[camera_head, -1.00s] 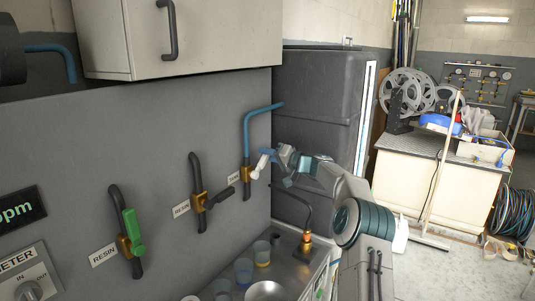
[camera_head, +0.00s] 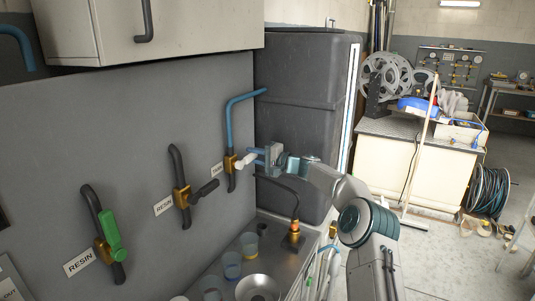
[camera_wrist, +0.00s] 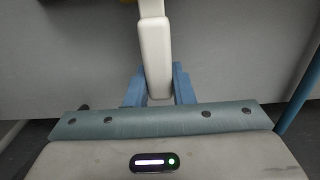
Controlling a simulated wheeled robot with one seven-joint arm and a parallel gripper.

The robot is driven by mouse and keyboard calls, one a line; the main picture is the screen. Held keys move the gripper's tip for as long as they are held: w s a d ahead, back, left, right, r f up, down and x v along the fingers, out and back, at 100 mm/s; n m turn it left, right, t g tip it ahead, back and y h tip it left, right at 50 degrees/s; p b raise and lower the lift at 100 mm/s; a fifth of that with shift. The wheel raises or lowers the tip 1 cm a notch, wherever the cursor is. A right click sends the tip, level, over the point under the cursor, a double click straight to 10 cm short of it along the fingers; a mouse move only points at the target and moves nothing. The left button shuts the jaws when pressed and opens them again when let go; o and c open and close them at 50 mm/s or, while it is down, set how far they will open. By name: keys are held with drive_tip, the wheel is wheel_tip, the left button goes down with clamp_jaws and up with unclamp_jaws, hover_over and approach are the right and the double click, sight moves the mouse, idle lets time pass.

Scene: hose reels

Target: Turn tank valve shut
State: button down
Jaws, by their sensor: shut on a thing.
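The tank valve (camera_head: 229,164) is a brass body on a blue pipe that runs down the grey wall panel, at the middle of the head view. Its white lever handle (camera_head: 244,161) sticks out from the body to the right, toward my gripper (camera_head: 255,157). In the wrist view the white handle (camera_wrist: 154,45) runs down from the top, and its end sits between the two blue fingers of my gripper (camera_wrist: 158,88). My gripper is shut on the handle. The brass body is mostly out of the wrist view.
To the left are a resin valve with a black handle (camera_head: 205,192) and one with a green handle (camera_head: 112,236). Below stand several cups (camera_head: 232,265) and a steel bowl (camera_head: 257,288) on a counter. A dark cabinet (camera_head: 300,110) stands behind my arm.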

drive_tip(key=shift+f, duration=0.25)
drive_tip(key=c, duration=1.2)
unclamp_jaws()
drive_tip(key=shift+s+r, duration=0.1)
drive_tip(key=shift+c, duration=0.2)
drive_tip(key=b+v, duration=0.3)
drive_tip(key=v, duration=1)
drive_tip(key=shift+d+b, duration=0.35)
drive_tip(key=shift+d, duration=0.05)
drive_tip(key=shift+s, duration=0.15)
